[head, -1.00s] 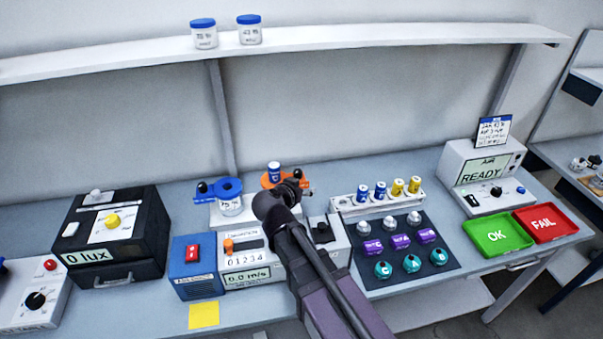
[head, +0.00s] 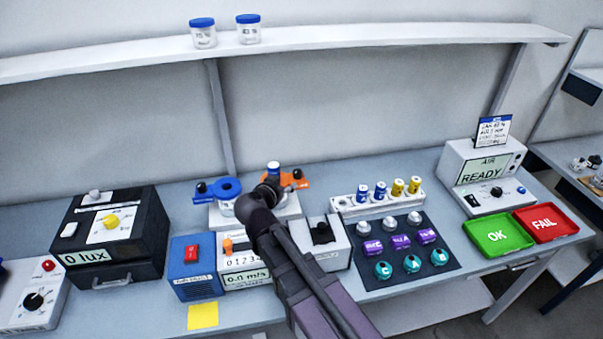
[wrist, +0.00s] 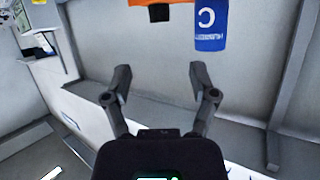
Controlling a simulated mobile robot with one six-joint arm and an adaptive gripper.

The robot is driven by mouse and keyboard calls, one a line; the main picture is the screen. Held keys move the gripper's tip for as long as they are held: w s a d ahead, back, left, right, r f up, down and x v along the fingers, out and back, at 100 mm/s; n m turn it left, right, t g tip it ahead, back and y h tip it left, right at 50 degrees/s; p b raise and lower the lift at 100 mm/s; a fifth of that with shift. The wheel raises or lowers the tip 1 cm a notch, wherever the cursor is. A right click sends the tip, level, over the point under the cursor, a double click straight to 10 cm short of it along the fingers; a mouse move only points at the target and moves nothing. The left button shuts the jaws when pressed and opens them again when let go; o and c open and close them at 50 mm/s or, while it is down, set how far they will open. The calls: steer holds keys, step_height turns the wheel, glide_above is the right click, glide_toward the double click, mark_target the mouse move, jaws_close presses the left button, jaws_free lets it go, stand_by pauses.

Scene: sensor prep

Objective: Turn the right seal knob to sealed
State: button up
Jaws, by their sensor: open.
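The right sealing fixture is an orange collar piece (head: 263,181) on a white base, with a black knob (head: 297,174) on its right arm. My gripper (head: 273,187) is in front of this fixture, left of the knob. In the wrist view my gripper (wrist: 159,84) is open and empty. Beyond the fingertips, at the top edge, are the orange piece (wrist: 170,3), a black part (wrist: 159,13) and the blue vial label (wrist: 209,30) marked C. The knob's setting is too small to read.
The left fixture has a blue collar (head: 228,188) and its own black knob (head: 202,187). The shelf (head: 330,37) runs above.

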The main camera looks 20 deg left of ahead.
mark_target(298, 172)
steer(key=b+x, duration=0.4)
steer(key=x, duration=0.8)
steer(key=shift+w+f+b, duration=0.1)
steer(key=shift+w+b, duration=0.2)
steer(key=shift+w, duration=0.1)
jaws_close()
steer(key=shift+s+d+f, duration=0.1)
steer(key=shift+d, duration=0.05)
